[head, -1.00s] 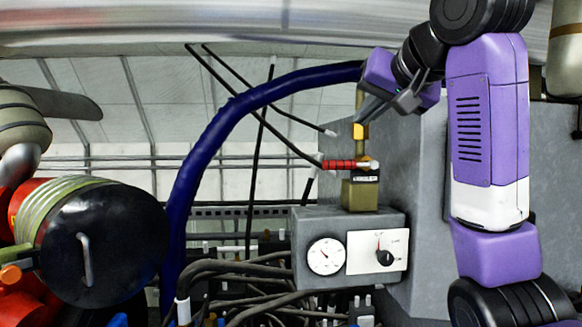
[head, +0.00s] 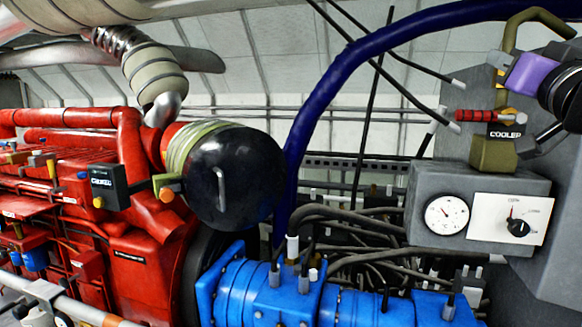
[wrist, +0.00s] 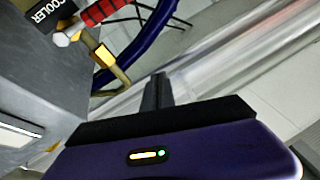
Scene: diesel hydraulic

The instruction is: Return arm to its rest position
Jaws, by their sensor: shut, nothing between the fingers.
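My gripper (wrist: 157,92) shows in the wrist view with its dark fingers together and nothing between them. In the head view its purple body (head: 528,76) is at the right edge, in front of or beside the cooler valve's upper pipe; the depth between them is hard to tell. The brass-coloured cooler valve block (head: 493,154) stands on a grey box, with a black "COOLER" label (head: 506,132) above it. A red ribbed fitting (head: 478,115) sticks out to its left. In the wrist view the label (wrist: 52,12) and a yellow collar (wrist: 103,54) lie at upper left. Most of my arm is out of view.
The grey box (head: 424,185) carries a round gauge (head: 446,215) and a dial panel (head: 533,230). A thick blue hose (head: 345,75) arches left of the valve. A red engine (head: 145,200), black drum (head: 235,180) and blue pump housing (head: 270,295) fill the left and bottom.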

